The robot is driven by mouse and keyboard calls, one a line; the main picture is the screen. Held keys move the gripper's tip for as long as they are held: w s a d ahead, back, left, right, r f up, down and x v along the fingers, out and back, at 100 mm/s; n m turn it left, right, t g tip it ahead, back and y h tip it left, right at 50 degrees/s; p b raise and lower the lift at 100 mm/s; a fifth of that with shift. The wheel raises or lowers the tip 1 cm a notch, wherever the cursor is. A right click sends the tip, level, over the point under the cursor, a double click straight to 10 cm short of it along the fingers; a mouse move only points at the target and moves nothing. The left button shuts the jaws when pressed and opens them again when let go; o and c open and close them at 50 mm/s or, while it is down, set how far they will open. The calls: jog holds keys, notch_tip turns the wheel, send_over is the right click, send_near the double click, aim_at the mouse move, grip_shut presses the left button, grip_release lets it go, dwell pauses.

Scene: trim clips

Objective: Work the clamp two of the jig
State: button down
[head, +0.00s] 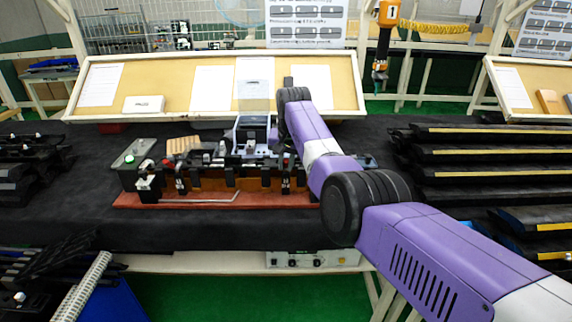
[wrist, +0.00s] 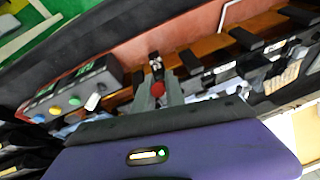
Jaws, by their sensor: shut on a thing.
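The jig is a long brown bar with black clips on a red base (head: 220,201), on the dark table in the head view. A clamp with a red tip (head: 286,161) stands at its right part, beside my arm. Another red-tipped clamp (head: 180,172) stands near the left end. In the wrist view my gripper (wrist: 157,92) is shut on the red clamp knob (wrist: 157,89), with its two grey fingers on either side. The jig bar (wrist: 205,47) runs behind it. My fingertips are not clear in the head view. I cannot read any clamp number.
Control boxes with green displays and coloured buttons (wrist: 72,92) sit close to the gripper in the wrist view. A bent metal rod (head: 205,200) lies on the base's front. Black trim parts are stacked at right (head: 480,155) and left (head: 30,160). The table front (head: 120,225) is clear.

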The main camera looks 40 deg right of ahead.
jog(key=shift+f, duration=0.1)
jog(key=c, duration=1.4)
grip_release()
jog(key=shift+b+v, duration=0.45)
jog(key=shift+v, duration=3.5)
jog(key=shift+s+f, duration=0.1)
jog(key=shift+s, duration=0.05)
